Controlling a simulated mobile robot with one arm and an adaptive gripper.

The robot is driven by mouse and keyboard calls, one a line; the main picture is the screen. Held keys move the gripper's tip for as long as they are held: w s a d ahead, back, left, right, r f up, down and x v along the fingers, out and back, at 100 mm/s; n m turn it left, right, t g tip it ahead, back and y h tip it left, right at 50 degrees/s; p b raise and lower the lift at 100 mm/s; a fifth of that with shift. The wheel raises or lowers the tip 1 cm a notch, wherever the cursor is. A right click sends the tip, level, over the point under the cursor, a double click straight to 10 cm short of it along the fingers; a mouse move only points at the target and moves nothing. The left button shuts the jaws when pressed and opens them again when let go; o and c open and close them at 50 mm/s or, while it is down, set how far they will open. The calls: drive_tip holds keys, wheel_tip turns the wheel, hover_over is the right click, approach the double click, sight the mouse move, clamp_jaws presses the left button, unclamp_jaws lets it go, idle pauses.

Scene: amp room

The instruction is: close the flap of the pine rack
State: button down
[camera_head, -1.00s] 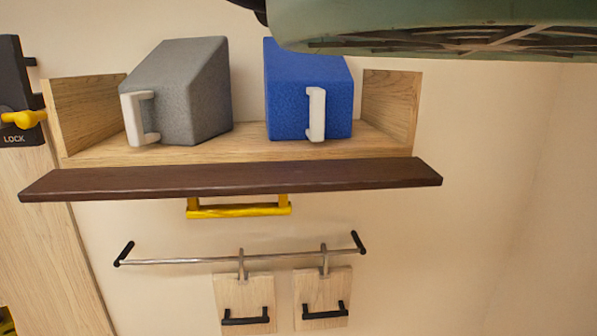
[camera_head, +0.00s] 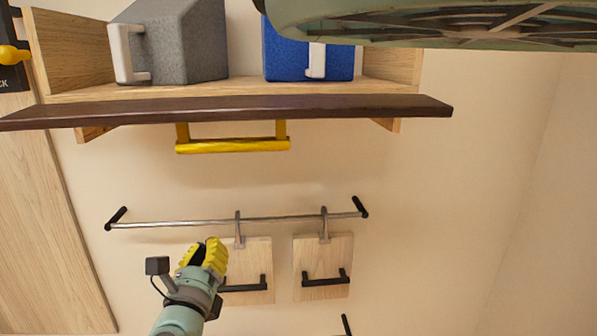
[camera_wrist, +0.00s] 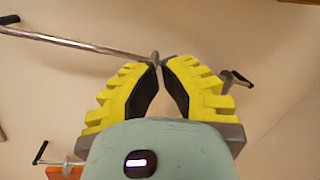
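The pine rack (camera_head: 75,50) is on the wall at the top of the head view. Its flap, a dark brown board (camera_head: 230,110), stands out along the rack's front edge, and the front is open. A yellow handle (camera_head: 233,146) hangs under the flap. My gripper (camera_head: 213,243) is below the rack and left of the middle, well under the handle and apart from it. In the wrist view my gripper (camera_wrist: 159,63) has its yellow fingertips brought together, with nothing held between them. The rack and flap are not clearly visible there.
A grey box (camera_head: 190,45) and a blue box (camera_head: 290,52) sit in the rack. A metal rail (camera_head: 170,223) with two hanging wooden boards (camera_head: 325,262) is close to my gripper. The wall at right is clear.

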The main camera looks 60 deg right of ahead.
sight(222, 149)
drive_tip(key=s+a+r+m+t+h+b, duration=0.2)
drive_tip(key=s+r+m+t+h, duration=0.15)
drive_tip(key=s+r+t, duration=0.6)
drive_tip(key=w+d+r+g+p, duration=0.1)
drive_tip(key=r+p, duration=0.2)
drive_tip(key=w+d+r+g+p, duration=0.1)
drive_tip(key=w+r+p, duration=0.1)
drive_tip(key=r+p, duration=0.1)
drive_tip(key=w+d+r+g+p, duration=0.1)
drive_tip(key=w+d+r+p, duration=0.1)
drive_tip(key=p, duration=0.3)
drive_tip(key=shift+r+m+g, duration=0.25)
drive_tip(key=shift+r, duration=0.55)
drive_tip(key=shift+s+a+f+p, duration=0.1)
drive_tip(key=shift+s+a+p, duration=0.4)
drive_tip(key=shift+a+p, duration=0.25)
drive_tip(key=shift+d+f+b, duration=0.1)
drive_tip(key=shift+b, duration=0.45)
